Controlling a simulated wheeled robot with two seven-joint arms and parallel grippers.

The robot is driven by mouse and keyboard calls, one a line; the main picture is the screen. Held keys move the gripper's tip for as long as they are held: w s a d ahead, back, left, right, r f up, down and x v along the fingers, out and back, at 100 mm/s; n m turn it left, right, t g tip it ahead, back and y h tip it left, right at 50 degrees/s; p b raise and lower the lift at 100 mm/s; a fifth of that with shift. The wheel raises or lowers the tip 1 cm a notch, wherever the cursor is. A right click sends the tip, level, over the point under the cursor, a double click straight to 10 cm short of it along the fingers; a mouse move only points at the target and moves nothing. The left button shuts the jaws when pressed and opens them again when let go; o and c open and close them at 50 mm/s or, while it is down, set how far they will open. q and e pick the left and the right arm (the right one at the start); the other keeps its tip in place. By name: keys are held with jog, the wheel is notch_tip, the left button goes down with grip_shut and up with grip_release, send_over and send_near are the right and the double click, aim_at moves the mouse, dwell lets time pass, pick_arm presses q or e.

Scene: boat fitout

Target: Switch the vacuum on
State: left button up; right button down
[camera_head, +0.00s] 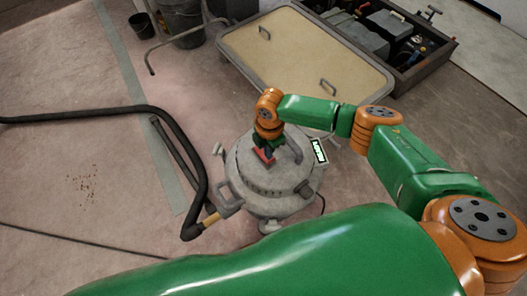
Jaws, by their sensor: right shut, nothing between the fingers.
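The grey round vacuum (262,190) stands on the floor in the middle of the head view, with a black hose (190,150) running off to the left. My right gripper (265,155) points down at the top of the vacuum and is shut. A red part (264,156), which looks like the switch, shows right at the fingertips. I cannot tell whether the fingers touch it, or which way it is set. A label with dark lettering (319,152) sits on the vacuum's right side. My left gripper is out of view.
A large tan panel with handles (300,55) lies behind the vacuum, beside an open bay (395,35) holding dark equipment. Buckets (182,22) stand at the back left. Small reddish crumbs (82,184) lie on the floor at left. A thin cable (80,240) crosses the front left floor.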

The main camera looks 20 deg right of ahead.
jog(key=shift+f+b, duration=0.45)
jog(key=shift+f, duration=0.25)
jog(key=shift+r, duration=0.1)
notch_tip(320, 180, up, 7)
jog(key=p, duration=0.7)
jog(key=shift+r+p, duration=0.1)
jog(key=shift+p, duration=0.3)
